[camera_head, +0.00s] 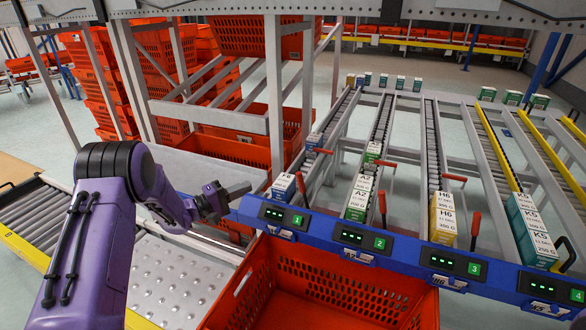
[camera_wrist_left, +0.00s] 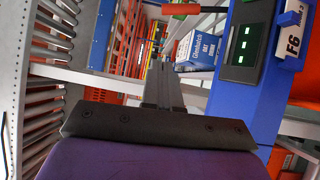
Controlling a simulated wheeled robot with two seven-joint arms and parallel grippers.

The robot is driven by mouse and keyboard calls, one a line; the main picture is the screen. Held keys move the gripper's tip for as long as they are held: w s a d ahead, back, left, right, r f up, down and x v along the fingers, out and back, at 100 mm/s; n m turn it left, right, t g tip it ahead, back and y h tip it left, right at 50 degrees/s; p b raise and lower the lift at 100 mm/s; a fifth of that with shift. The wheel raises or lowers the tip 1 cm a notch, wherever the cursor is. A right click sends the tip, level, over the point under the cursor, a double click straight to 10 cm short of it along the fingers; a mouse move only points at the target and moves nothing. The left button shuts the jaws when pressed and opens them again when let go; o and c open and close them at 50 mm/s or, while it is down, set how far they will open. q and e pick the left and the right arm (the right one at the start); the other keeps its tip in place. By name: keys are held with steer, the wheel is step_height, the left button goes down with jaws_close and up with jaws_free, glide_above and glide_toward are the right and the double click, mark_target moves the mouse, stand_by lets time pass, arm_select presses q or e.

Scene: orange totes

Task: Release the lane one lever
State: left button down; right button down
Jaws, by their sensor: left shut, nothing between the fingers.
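The blue rail carries green number plates, with plate 1 (camera_head: 298,219) at its left end. A red lever (camera_head: 301,185) stands upright beside the front box (camera_head: 283,188) of lane one; a red-orange lever handle also shows in the left wrist view (camera_wrist_left: 180,9). My left gripper (camera_head: 245,189) is shut and empty, its fingers pointing right, a little left of the lane one box and apart from the lever. In the left wrist view the closed fingers (camera_wrist_left: 161,75) point toward the box (camera_wrist_left: 194,49). My right gripper is not in view.
Other red levers, such as the lane two one (camera_head: 382,203), stand along the rail. An orange tote (camera_head: 330,285) sits below the rail. Roller conveyor (camera_head: 38,208) lies at left. Stacked orange totes and grey frame posts stand behind.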

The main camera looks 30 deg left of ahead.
arm_select(q)
steer(key=s+d+p+x, duration=0.1)
steer(key=d+p+x, duration=0.1)
steer(key=x, duration=1)
steer(key=shift+d+r+p, duration=0.25)
steer(key=shift+d+p, duration=0.25)
steer(key=shift+p, duration=0.05)
steer(key=shift+w, duration=0.1)
